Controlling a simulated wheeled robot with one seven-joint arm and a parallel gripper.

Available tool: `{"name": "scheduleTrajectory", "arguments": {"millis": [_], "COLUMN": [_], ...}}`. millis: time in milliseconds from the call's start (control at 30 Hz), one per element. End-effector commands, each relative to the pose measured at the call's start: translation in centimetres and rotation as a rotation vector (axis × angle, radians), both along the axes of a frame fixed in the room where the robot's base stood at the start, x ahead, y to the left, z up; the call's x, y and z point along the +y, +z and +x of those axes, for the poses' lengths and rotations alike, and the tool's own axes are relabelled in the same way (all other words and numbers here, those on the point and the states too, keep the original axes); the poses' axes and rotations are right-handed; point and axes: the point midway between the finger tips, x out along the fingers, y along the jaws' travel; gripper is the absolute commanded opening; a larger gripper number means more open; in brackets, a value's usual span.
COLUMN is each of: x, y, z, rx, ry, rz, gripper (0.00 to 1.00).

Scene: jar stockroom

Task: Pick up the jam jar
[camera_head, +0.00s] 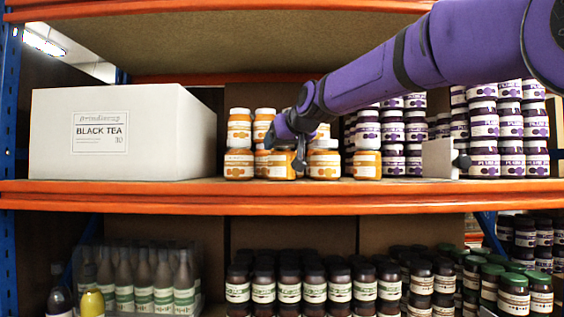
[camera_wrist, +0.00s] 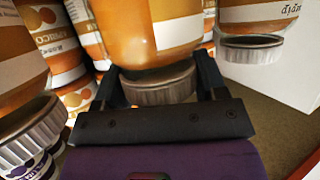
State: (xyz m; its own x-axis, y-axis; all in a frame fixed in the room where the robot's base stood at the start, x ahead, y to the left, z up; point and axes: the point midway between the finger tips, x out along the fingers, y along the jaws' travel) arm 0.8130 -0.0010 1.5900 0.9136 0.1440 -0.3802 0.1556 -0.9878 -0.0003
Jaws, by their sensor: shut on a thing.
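Several jam jars with orange contents, white labels and metal lids stand in a group mid-shelf, some stacked (camera_head: 239,130). My gripper (camera_head: 290,158) reaches down into the front of this group. In the wrist view its two dark fingers (camera_wrist: 160,85) are shut on one orange jam jar (camera_wrist: 160,25), one on each side of its grey ribbed lid. In the head view this jar (camera_head: 279,165) is partly hidden by my gripper. I cannot tell whether it touches the shelf.
Neighbouring orange jars stand close at left (camera_wrist: 18,60) and right (camera_wrist: 255,15) in the wrist view. A white Black Tea box (camera_head: 120,130) fills the shelf's left. Purple plum jars (camera_head: 483,130) are stacked at right, with a small white panel (camera_head: 438,160) before them. The orange shelf edge (camera_head: 280,199) runs along the front.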

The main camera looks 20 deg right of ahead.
Motion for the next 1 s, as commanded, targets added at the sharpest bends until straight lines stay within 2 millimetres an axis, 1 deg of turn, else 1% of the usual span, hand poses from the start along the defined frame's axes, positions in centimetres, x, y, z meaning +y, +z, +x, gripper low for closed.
{"name": "scheduleTrajectory", "arguments": {"millis": [200, 300, 433, 633, 867, 1000], "x": [0.0, 0.0, 0.1, 0.0, 0.1, 0.1], "y": [-0.1, 0.2, 1.2, 3.6, 3.9, 4.2], "z": [0.0, 0.0, 0.0, 0.0, -3.1, -5.7], "rx": [0.003, 0.002, 0.001, -0.001, -0.001, -0.003], "ry": [0.001, 0.001, 0.002, 0.001, 0.000, 0.000], "rz": [-0.001, -0.001, 0.000, 0.000, -0.001, 0.000], "gripper": [0.12, 0.12, 0.13, 0.13, 0.13, 0.13]}}
